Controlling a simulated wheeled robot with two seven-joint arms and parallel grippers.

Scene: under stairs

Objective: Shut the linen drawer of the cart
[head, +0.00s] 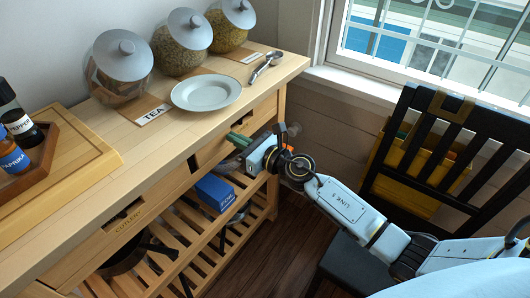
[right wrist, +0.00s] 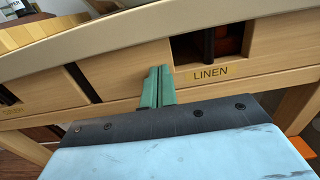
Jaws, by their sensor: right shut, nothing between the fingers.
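The linen drawer is in the front of the wooden cart (head: 100,205), under its top. In the right wrist view its pale wood front carries a LINEN label (right wrist: 210,72) below a dark handle cutout. In the head view the drawer front (head: 265,113) is partly behind my right gripper (head: 238,140). That gripper's green fingers are together and empty. In the right wrist view the fingers (right wrist: 157,86) are at the drawer front, left of the label; I cannot tell whether they touch it. How far the drawer stands out is unclear. My left gripper is not in view.
The cart top holds glass jars (head: 120,65), a plate (head: 206,92), a scoop (head: 265,66) and a tray (head: 25,150) of bottles. The cutlery drawer (head: 125,222) is further left. A blue box (head: 214,192) lies on the slatted shelf. A black chair (head: 440,150) stands right.

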